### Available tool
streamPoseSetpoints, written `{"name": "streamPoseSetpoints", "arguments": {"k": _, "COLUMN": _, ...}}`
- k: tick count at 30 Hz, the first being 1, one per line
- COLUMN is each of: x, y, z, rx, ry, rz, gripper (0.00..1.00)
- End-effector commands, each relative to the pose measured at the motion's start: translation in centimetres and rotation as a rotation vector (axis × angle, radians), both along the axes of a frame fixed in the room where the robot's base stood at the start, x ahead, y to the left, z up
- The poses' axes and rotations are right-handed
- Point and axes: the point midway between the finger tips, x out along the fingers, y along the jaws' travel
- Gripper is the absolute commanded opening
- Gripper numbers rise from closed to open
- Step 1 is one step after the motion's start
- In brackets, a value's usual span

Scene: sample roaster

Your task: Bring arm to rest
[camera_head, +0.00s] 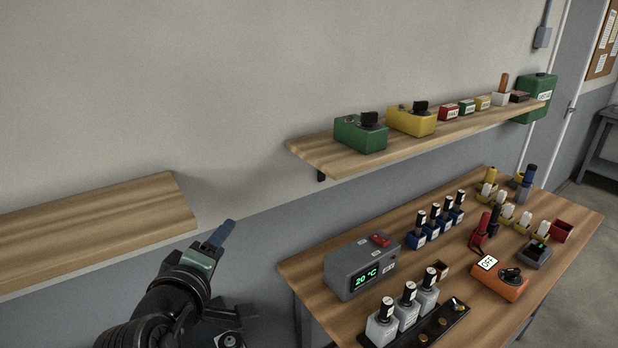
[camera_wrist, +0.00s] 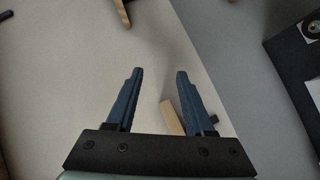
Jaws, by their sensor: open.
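My gripper (camera_head: 222,236) is at the lower left of the head view, at the end of my black arm. It is raised in front of the wall, between the left shelf and the table. In the wrist view its two blue fingers (camera_wrist: 158,88) stand apart with nothing between them. No object is in its grasp.
An empty wooden shelf (camera_head: 90,222) is at the left. Another shelf (camera_head: 315,156) carries green and yellow boxes. The table (camera_head: 312,272) holds a grey device (camera_head: 352,278) reading 20 °C, several bottles (camera_head: 383,322) and an orange device (camera_head: 497,283). My gripper is apart from all these.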

Motion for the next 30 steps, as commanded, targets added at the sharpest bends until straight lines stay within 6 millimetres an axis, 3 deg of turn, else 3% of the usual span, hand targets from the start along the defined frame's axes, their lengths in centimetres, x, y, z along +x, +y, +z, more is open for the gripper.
{"name": "streamPoseSetpoints", "arguments": {"k": 1, "x": 0.1, "y": -1.4, "z": 4.0, "rx": 0.126, "ry": -0.095, "rz": -0.007, "gripper": 0.53}}
{"name": "streamPoseSetpoints", "arguments": {"k": 5, "x": -1.3, "y": -4.7, "z": 13.3, "rx": 0.43, "ry": -0.325, "rz": 0.015, "gripper": 0.53}}
{"name": "streamPoseSetpoints", "arguments": {"k": 9, "x": -5.2, "y": -8.5, "z": 22.6, "rx": 0.711, "ry": -0.57, "rz": 0.086, "gripper": 0.53}}
{"name": "streamPoseSetpoints", "arguments": {"k": 12, "x": -9.1, "y": -10.8, "z": 28.1, "rx": 0.876, "ry": -0.728, "rz": 0.164, "gripper": 0.53}}
{"name": "streamPoseSetpoints", "arguments": {"k": 15, "x": -13.0, "y": -12.6, "z": 32.1, "rx": 0.995, "ry": -0.852, "rz": 0.247, "gripper": 0.53}}
{"name": "streamPoseSetpoints", "arguments": {"k": 18, "x": -16.1, "y": -13.6, "z": 34.5, "rx": 1.073, "ry": -0.935, "rz": 0.317, "gripper": 0.53}}
{"name": "streamPoseSetpoints", "arguments": {"k": 21, "x": -17.9, "y": -14.2, "z": 35.8, "rx": 1.113, "ry": -0.978, "rz": 0.36, "gripper": 0.53}}
{"name": "streamPoseSetpoints", "arguments": {"k": 30, "x": -18.5, "y": -14.3, "z": 36.2, "rx": 1.128, "ry": -0.992, "rz": 0.375, "gripper": 0.53}}
